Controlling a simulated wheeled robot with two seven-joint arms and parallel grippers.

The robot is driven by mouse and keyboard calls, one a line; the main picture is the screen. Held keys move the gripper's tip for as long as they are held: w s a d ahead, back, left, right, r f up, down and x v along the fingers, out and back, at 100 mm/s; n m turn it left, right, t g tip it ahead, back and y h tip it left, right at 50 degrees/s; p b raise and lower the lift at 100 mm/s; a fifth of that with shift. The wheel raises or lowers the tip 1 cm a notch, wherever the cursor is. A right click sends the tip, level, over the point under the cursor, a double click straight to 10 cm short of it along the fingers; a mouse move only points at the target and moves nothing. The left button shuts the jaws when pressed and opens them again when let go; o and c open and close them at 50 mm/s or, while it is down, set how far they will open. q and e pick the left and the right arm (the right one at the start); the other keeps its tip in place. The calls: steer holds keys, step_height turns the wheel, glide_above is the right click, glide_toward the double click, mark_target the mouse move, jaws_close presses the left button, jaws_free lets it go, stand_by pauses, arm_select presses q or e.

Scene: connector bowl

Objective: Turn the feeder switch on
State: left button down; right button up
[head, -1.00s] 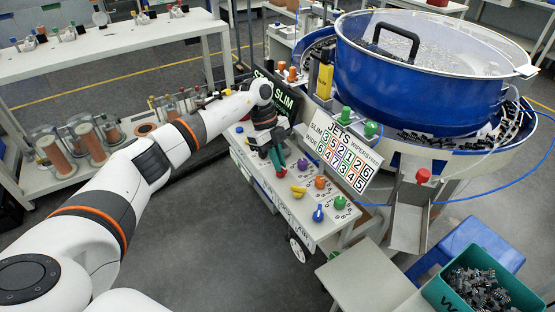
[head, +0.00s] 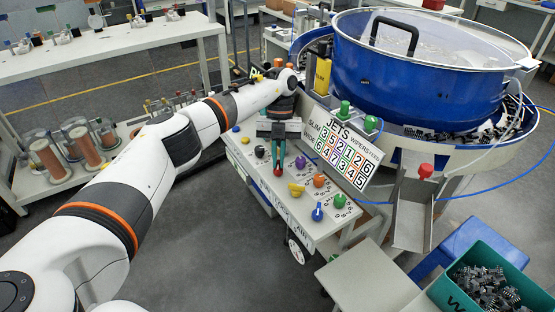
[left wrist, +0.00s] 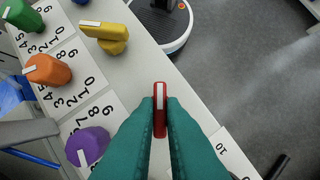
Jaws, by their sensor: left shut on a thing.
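The control panel (head: 262,178) is a white-topped console with several coloured knobs. My left gripper (head: 277,165) has its teal fingers shut on a red knob (head: 277,172) on the panel top. In the left wrist view the red knob (left wrist: 160,92), with a white stripe along its top, sits between the fingertips (left wrist: 160,112). The fingers hide its lower part. I cannot read a label that marks the feeder switch. My right gripper is not in view.
Close by stand a purple knob (left wrist: 88,146), an orange knob (left wrist: 47,70), a yellow knob (left wrist: 105,37) and a green knob (head: 340,201). A numbered JETS sign (head: 341,145) rises behind. The blue bowl (head: 420,85) stands at the back right.

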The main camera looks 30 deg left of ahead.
arm_select(q)
steer(key=shift+m+y, duration=0.3)
steer(key=shift+m, duration=0.6)
steer(key=c, duration=1.5)
jaws_free()
steer(key=shift+b, duration=0.3)
steer(key=shift+b+v, duration=0.55)
steer(key=shift+v, duration=3.25)
steer(key=shift+d+f, duration=0.1)
